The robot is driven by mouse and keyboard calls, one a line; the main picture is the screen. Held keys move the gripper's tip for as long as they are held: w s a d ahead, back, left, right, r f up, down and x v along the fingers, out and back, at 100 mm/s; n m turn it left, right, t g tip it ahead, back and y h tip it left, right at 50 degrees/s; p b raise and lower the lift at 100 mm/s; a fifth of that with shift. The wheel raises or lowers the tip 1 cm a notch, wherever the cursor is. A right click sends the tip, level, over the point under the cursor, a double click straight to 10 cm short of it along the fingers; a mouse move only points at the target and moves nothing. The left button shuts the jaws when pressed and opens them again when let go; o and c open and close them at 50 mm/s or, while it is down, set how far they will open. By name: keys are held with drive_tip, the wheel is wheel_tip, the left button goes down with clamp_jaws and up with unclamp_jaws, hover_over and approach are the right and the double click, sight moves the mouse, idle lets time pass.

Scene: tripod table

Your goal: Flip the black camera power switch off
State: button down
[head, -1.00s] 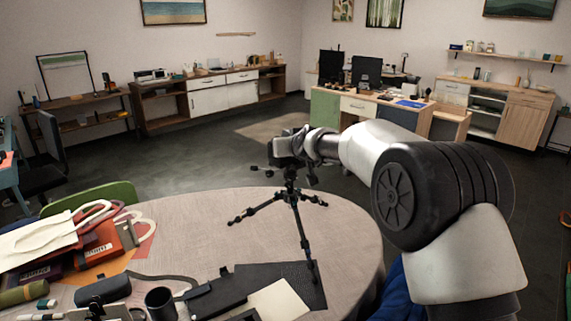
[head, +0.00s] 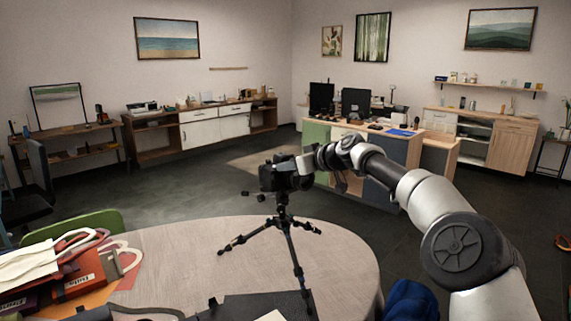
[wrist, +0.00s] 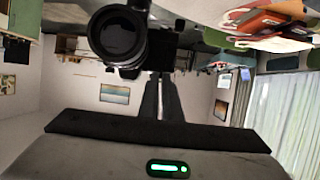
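The black camera (head: 277,177) sits on top of a black tripod (head: 284,222) standing on the round table (head: 190,240). Its power switch cannot be made out in either view. My gripper (head: 302,170) is at the right side of the camera in the head view. In the wrist view, the camera's lens (wrist: 118,38) is large at the top, left of the fingertips. My gripper's dark fingers (wrist: 160,78) are together with only a thin line between them, and they hold nothing visible. Their tips end close to the dark camera body; whether they touch it I cannot tell.
Bags and pouches (head: 75,265) are piled at the table's left, with a dark mat (head: 250,307) at the front edge. A green chair (head: 75,228) is behind the table. A desk with monitors (head: 355,104) stands farther back. The tabletop around the tripod is mostly clear.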

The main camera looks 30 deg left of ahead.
idle(0.4)
drive_tip(key=c, duration=2)
unclamp_jaws()
drive_tip(key=shift+d, duration=0.1)
drive_tip(key=b+v, duration=0.3)
drive_tip(key=v, duration=1.4)
drive_tip(key=shift+d, duration=0.1)
